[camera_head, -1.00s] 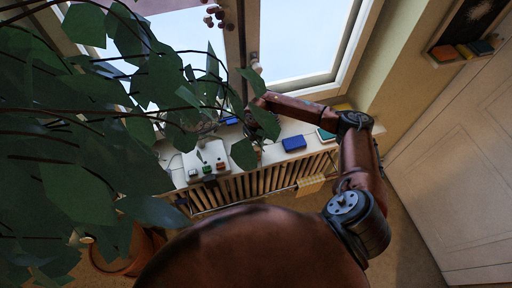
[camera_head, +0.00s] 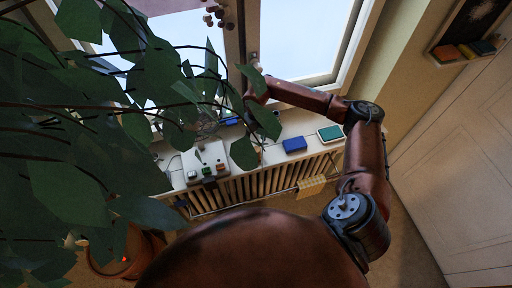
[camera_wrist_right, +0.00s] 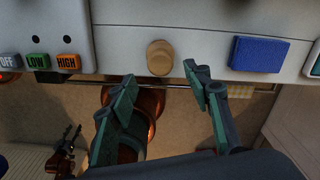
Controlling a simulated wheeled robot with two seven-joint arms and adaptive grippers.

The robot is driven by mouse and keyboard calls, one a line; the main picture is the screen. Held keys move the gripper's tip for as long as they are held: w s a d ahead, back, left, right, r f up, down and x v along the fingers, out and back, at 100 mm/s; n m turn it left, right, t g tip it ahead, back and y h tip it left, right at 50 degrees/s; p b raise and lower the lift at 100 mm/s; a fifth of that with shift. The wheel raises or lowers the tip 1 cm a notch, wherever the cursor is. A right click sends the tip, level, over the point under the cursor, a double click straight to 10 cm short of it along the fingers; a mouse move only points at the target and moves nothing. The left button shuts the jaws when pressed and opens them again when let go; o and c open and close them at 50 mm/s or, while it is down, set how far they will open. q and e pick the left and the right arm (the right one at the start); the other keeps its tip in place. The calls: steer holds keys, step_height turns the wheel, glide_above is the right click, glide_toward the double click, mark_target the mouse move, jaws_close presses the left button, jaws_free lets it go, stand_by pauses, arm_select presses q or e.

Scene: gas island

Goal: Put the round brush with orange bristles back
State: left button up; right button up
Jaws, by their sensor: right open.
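A tan round-topped knob (camera_wrist_right: 160,57) stands on the white ledge in the right wrist view. It may be the round brush seen from above; no orange bristles show. My right gripper (camera_wrist_right: 160,84) is open and empty, its fingertips just in front of the ledge and the knob, to either side of it. Nothing shows touching the knob. In the head view leaves hide my right gripper at the end of the arm near the window.
A blue sponge block (camera_wrist_right: 260,54) lies right of the knob; it also shows in the head view (camera_head: 294,145). A green-topped block (camera_head: 330,134) lies farther right. OFF, LOW and HIGH buttons (camera_wrist_right: 66,63) are at the left. Plant leaves (camera_head: 75,195) cover the head view's left.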

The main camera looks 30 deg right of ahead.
step_height(320, 180, up, 5)
steer(key=shift+f+b, duration=0.15)
steer(key=shift+b, duration=0.15)
